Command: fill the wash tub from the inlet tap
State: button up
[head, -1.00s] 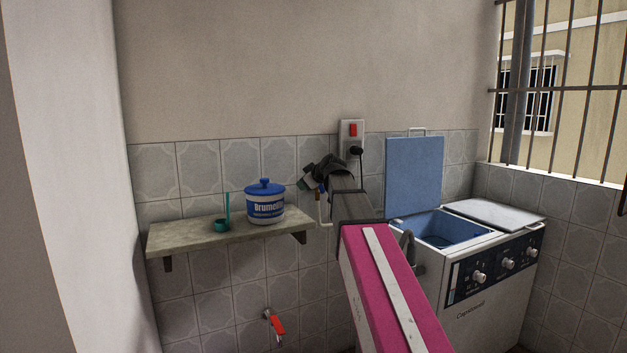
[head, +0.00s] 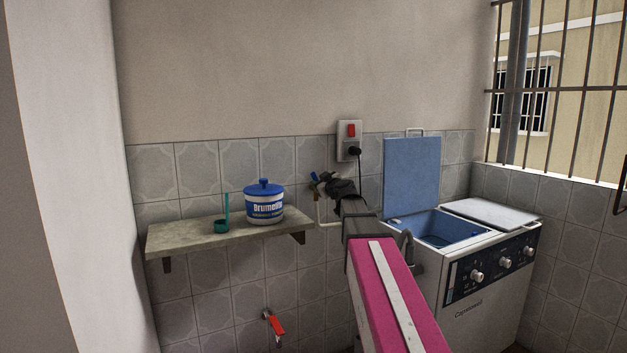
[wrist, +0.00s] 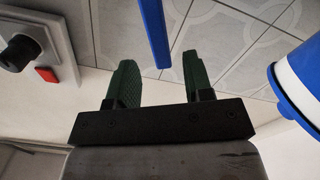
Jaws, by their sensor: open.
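The inlet tap on the tiled wall shows its blue lever (head: 315,176) and a pale pipe (head: 319,214) beside my gripper (head: 325,180). In the wrist view, the blue lever (wrist: 154,28) reaches down into the gap between the two green fingertips of my gripper (wrist: 160,60). The fingers are apart; I cannot tell whether either touches it. My arm hides part of the tap and its outlet. The wash tub (head: 400,222) of the washing machine stands to the right with its blue lid raised; its bottom is only partly visible.
A stone shelf (head: 187,242) left of the tap holds a blue-lidded Brumella tub (head: 264,204) and a green scoop (head: 221,226). A socket with a red switch (head: 351,130) is above my gripper. A red-lever tap (head: 276,324) sits low on the wall.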

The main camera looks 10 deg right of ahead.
aim_at(316, 179)
jog(key=x, duration=0.6)
jog(key=shift+w, duration=0.15)
grip_shut()
